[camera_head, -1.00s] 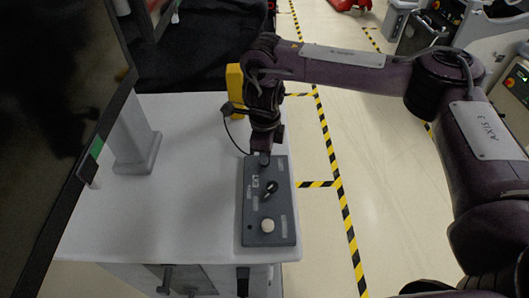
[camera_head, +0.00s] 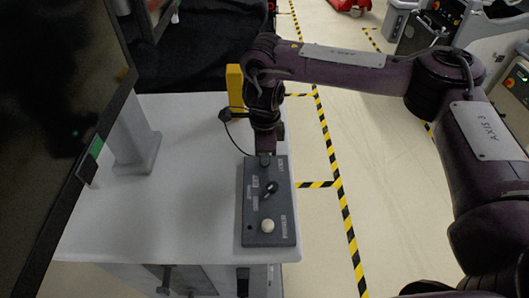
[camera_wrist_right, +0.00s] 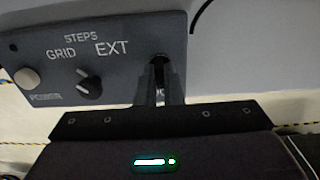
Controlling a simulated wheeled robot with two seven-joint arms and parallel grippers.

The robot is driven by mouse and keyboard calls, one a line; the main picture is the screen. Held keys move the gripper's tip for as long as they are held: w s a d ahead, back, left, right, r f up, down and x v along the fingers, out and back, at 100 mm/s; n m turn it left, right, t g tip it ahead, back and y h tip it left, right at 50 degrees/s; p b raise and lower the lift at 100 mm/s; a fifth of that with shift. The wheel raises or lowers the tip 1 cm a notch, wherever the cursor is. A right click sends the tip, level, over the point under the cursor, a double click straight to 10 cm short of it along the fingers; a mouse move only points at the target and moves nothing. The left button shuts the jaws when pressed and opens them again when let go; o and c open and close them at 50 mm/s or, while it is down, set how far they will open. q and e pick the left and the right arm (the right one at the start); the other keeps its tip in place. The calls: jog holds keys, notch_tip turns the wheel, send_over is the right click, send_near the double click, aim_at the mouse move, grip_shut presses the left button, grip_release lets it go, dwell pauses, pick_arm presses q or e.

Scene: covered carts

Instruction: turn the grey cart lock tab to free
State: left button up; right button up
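A dark grey control box (camera_head: 264,215) lies on the cart's white top. It also shows in the right wrist view (camera_wrist_right: 120,45), with the words POWER, GRID, STEPS and EXT. My right gripper (camera_head: 265,156) points down at the box's far end. In the right wrist view its fingertips (camera_wrist_right: 160,70) stand either side of a small dark part (camera_wrist_right: 159,60) beside EXT, with a narrow gap between them. Whether they press on it cannot be told. I cannot clearly identify a grey lock tab; the fingers partly hide that dark part. My left gripper is not in view.
The box also bears a black knob (camera_head: 271,188) and a pale round button (camera_head: 268,226). A large dark screen (camera_head: 60,110) on a grey stand (camera_head: 135,140) fills the left. A yellow block (camera_head: 235,88) stands behind. The white cart top (camera_head: 190,200) is bare beside the box.

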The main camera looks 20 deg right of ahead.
jog(key=o, duration=0.4)
jog(key=shift+o, duration=0.2)
notch_tip(320, 180, up, 8)
jog(key=shift+f, duration=0.1)
dwell(0.6)
